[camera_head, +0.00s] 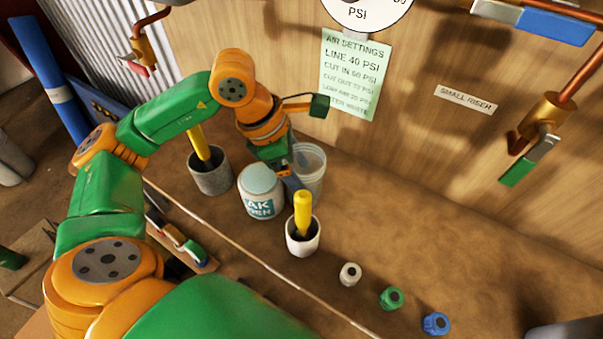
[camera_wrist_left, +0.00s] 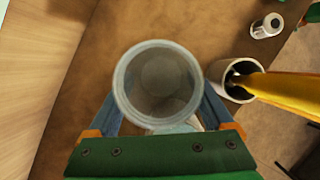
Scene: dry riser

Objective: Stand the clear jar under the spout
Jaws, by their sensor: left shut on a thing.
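The clear jar (camera_head: 312,168) is an empty see-through cup at the back of the bench, behind a white labelled tub. My left gripper (camera_head: 291,180) is shut on it. In the left wrist view the jar (camera_wrist_left: 158,82) is upright between the two fingers of the gripper (camera_wrist_left: 160,108). I cannot tell whether its base touches the bench. Copper pipes carry brass taps: one at the right with a green and grey handle (camera_head: 530,160), and one at the upper left with a red handle (camera_head: 143,52). My right gripper is not in view.
The white tub (camera_head: 261,203) stands close to the gripper. A white cup with a yellow-handled tool (camera_head: 303,240) is in front; a grey pot (camera_head: 211,178) is at left. White, green (camera_head: 390,298) and blue (camera_head: 436,323) small items lie at right. The bench beneath the right tap is clear.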

